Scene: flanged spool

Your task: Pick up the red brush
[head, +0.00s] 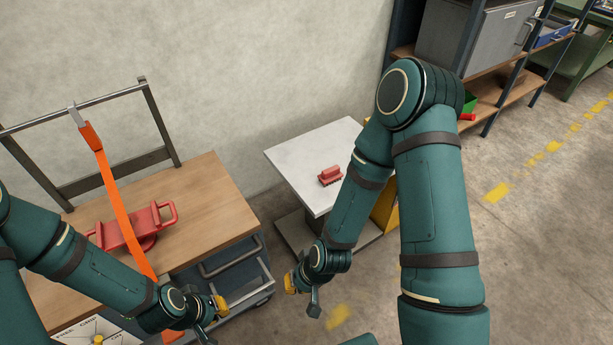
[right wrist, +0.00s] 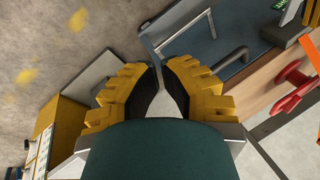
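The red brush (head: 330,175) lies on the white-topped table (head: 303,148) in the head view, bristles down as far as I can tell. My right gripper (head: 301,291) hangs in front of that table, below and to the left of the brush in the picture, apart from it. In the right wrist view the yellow, black-padded fingers (right wrist: 166,85) stand apart with nothing between them; the brush does not show there. My left gripper (head: 212,313) is at the front of the wooden-topped cart, far from the brush; its finger opening is not clear.
A red flanged spool-like piece (head: 132,228) and an orange strap (head: 117,195) are on the wooden-topped cart (head: 205,185). Its metal handle frame stands behind. Shelves (head: 500,85) stand at the back right. My right arm passes close in front of the white table.

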